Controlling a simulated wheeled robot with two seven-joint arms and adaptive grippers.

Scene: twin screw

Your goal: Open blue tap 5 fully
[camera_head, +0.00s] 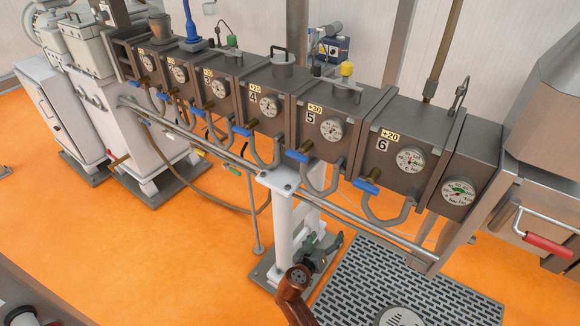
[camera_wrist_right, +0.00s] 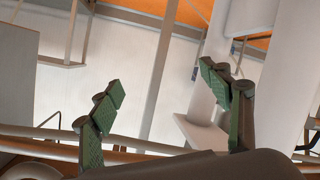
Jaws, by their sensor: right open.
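Blue tap 5 (camera_head: 298,156) is a small blue handle below the block marked 5 (camera_head: 310,117), at the front of the dark machine barrel. A curved grey hose (camera_head: 322,190) hangs beside it. My right gripper (camera_head: 325,243) is below the tap and a little to its right, apart from it, in front of the white support post. In the right wrist view its green-padded fingers (camera_wrist_right: 161,80) are spread wide with nothing between them. The blue tap is not clear in that view. My left gripper does not show.
Similar blue taps sit on both sides, under block 4 (camera_head: 242,131) and block 6 (camera_head: 366,187). A grey rail (camera_head: 350,221) runs below the barrel. The white post (camera_head: 283,215) stands near my gripper. A floor grate (camera_head: 440,290) lies at lower right.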

